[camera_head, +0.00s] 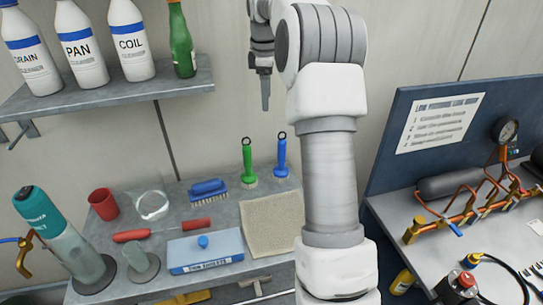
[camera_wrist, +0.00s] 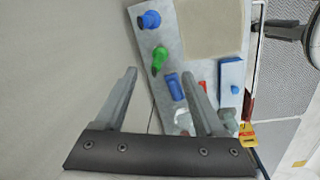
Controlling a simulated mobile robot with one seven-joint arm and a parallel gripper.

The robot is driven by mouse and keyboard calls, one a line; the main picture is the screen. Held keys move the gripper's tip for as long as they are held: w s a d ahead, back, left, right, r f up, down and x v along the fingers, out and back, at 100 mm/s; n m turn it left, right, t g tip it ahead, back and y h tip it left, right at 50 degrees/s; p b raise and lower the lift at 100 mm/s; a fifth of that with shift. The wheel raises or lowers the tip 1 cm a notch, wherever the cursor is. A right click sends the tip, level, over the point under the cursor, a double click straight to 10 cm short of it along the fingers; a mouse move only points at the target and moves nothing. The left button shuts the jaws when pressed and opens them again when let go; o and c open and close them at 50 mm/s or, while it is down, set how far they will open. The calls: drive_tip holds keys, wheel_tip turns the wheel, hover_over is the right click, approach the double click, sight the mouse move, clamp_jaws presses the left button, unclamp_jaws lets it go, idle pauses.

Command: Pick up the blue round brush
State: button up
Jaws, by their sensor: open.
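The blue round brush (camera_head: 281,158) stands upright at the back of the grey bench, with a hanging ring on top of its handle. In the wrist view the blue brush (camera_wrist: 150,19) lies beyond my fingertips, near the top. My gripper (camera_head: 265,92) is above the bench and to the upper left of the brush, apart from it. In the wrist view my gripper (camera_wrist: 160,74) has its two fingers spread with nothing held between them.
A green round brush (camera_head: 248,165) stands just left of the blue one. A blue flat brush (camera_head: 208,190), a beige cloth (camera_head: 272,224) and a blue-lidded box (camera_head: 205,250) lie nearby. A shelf (camera_head: 120,97) with bottles is at upper left. The wall is close behind.

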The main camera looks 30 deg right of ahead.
drive_tip(key=n+p, duration=0.1)
drive_tip(key=n, duration=0.1)
hover_over(282, 147)
wheel_tip(282, 147, down, 6)
drive_tip(key=r, duration=0.1)
drive_tip(key=shift+g+y, duration=0.4)
drive_tip(key=f, duration=0.8)
drive_tip(key=d+f, duration=0.1)
drive_tip(key=f, duration=0.3)
drive_tip(key=shift+w+f, duration=0.3)
drive_tip(key=shift+f, duration=0.05)
drive_tip(key=shift+w+a+f+p, duration=0.1)
drive_tip(key=shift+f+p, duration=0.2)
drive_tip(key=shift+f, duration=0.6)
drive_tip(key=shift+w+d+f+p, duration=0.15)
drive_tip(key=shift+f+p, duration=0.1)
drive_tip(key=shift+f, duration=0.6)
drive_tip(key=shift+w+a+f+p, duration=0.15)
drive_tip(key=shift+f+p, duration=0.15)
drive_tip(key=shift+f, duration=0.6)
drive_tip(key=shift+c, duration=0.3)
clamp_jaws()
